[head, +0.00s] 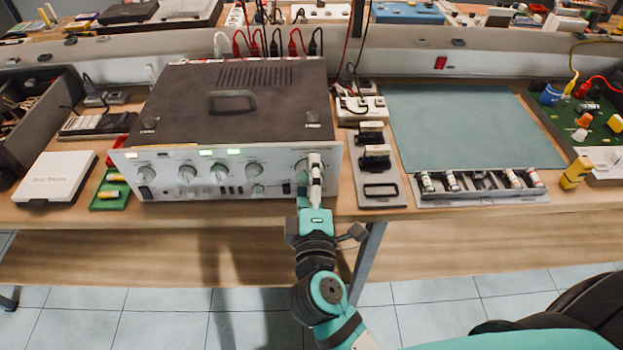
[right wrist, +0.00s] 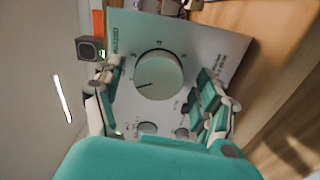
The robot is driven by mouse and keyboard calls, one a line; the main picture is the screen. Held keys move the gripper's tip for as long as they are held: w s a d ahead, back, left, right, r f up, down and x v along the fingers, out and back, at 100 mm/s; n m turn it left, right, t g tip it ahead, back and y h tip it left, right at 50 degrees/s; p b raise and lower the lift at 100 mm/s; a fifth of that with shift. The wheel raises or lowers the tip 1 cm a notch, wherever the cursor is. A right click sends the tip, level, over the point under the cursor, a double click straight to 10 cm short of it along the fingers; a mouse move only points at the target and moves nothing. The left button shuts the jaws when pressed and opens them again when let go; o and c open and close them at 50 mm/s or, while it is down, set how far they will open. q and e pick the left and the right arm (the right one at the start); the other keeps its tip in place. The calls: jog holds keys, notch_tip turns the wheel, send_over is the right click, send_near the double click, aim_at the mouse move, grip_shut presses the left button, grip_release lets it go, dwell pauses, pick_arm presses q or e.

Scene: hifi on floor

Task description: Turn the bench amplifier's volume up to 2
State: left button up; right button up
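The bench amplifier (head: 240,95) is a wide unit with a dark top and silver front panel on the bench. Its large volume knob (right wrist: 158,76) is at the panel's right end; in the head view my right gripper (head: 314,172) mostly covers it. In the right wrist view my right gripper (right wrist: 156,90) is open, with one finger on each side of the knob and gaps showing between fingers and knob. The knob's dark pointer line points left and slightly down in that view. Scale numbers show around it, but those beside the pointer are unclear. My left gripper is out of view.
Smaller knobs (head: 219,173) line the panel to the left. A grey plate with black blocks (head: 381,190) stands close right of the amplifier, then a tray of small cylinders (head: 480,199) before a green mat (head: 460,125). Cables (head: 270,45) rise behind the amplifier.

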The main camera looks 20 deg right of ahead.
jog(key=shift+s, duration=0.2)
jog(key=v, duration=1.1)
jog(key=shift+s+a, duration=0.2)
jog(key=shift+s, duration=0.1)
